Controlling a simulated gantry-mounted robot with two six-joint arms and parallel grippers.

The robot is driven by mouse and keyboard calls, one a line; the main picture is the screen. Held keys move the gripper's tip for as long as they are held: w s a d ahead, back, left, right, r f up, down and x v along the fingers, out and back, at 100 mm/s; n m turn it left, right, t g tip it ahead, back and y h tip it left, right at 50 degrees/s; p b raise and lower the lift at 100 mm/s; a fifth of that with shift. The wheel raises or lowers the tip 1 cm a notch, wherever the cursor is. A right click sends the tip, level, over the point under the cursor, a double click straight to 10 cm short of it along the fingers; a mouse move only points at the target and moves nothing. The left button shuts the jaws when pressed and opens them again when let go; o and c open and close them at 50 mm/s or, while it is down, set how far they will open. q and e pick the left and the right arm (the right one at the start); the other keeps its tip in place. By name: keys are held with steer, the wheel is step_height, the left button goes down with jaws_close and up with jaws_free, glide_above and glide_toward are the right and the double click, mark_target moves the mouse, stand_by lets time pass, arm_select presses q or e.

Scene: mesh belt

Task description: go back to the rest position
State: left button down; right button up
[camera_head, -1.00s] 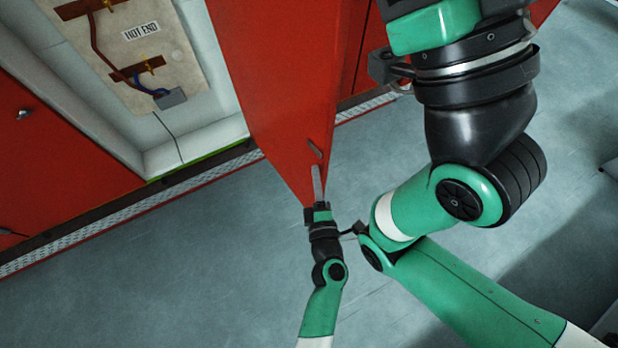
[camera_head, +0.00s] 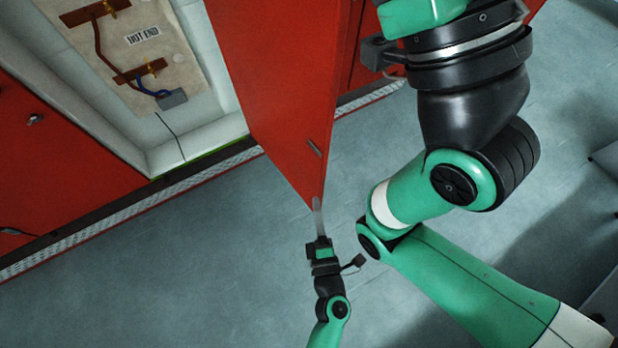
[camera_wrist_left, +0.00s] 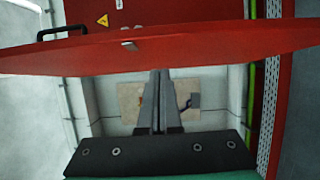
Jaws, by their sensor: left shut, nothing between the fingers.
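My left gripper (camera_head: 317,204) shows in the head view at the lower tip of the open red door (camera_head: 285,80), with its slim fingers pointing up the picture. The fingers are shut with nothing between them. In the left wrist view the closed fingers (camera_wrist_left: 160,78) point toward the red door (camera_wrist_left: 200,48), which crosses the view; I cannot tell whether they touch it. My right gripper is not in view.
The open cabinet behind the door holds a beige panel (camera_head: 145,50) labelled "HOT END" with wires and a grey block. A red panel (camera_head: 50,160) stands at left. Grey floor (camera_head: 200,280) is clear below. My large green and black arm links fill the right side.

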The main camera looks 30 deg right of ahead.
arm_select(q)
steer(key=shift+v, duration=1)
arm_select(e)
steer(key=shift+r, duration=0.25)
arm_select(q)
steer(key=shift+d, duration=0.1)
